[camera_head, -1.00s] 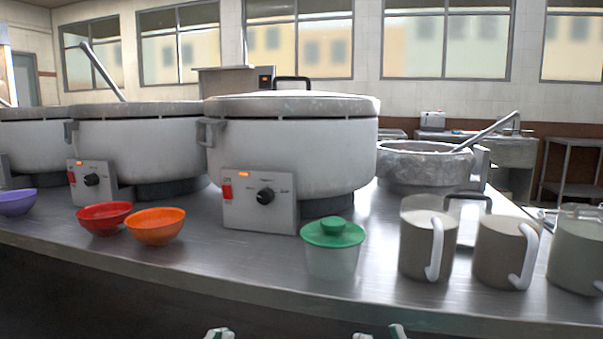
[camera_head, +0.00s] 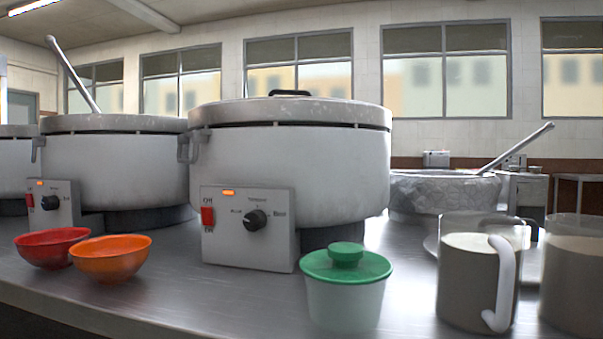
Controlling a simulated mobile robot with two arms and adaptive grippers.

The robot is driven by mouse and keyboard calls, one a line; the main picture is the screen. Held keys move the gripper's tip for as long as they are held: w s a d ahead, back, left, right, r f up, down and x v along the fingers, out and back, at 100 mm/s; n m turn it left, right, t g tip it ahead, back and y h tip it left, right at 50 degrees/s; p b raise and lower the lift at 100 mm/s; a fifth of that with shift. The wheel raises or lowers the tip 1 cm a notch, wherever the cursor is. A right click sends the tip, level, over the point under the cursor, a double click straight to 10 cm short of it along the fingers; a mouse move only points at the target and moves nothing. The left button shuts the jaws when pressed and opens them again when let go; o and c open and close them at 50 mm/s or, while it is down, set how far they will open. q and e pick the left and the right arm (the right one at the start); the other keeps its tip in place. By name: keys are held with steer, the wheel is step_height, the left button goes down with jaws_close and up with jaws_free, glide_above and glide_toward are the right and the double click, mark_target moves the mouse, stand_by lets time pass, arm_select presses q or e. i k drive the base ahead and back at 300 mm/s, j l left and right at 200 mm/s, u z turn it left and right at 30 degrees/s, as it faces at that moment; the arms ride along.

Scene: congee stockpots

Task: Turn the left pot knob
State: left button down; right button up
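A large pot (camera_head: 290,170) with a closed lid stands at the centre of the steel counter. Its control box (camera_head: 249,250) has a black knob (camera_head: 256,220), a red switch and a lit orange lamp. To its left, another large pot (camera_head: 130,170) has a ladle handle rising behind it. That pot's box carries a black knob (camera_head: 50,202) and a red switch, beside the red bowl. A third pot (camera_head: 14,170) is cut off at the left edge, and its knob is not visible. Neither of my grippers is in view.
A red bowl (camera_head: 50,247) and an orange bowl (camera_head: 111,258) sit in front of the left boxes. A green-lidded container (camera_head: 346,290) stands right of the centre box. Mugs (camera_head: 472,278) and an open pot (camera_head: 440,192) with a ladle are at the right.

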mark_target(255, 220)
steer(key=j, duration=1.2)
steer(key=i+j, duration=0.1)
steer(key=j, duration=1.1)
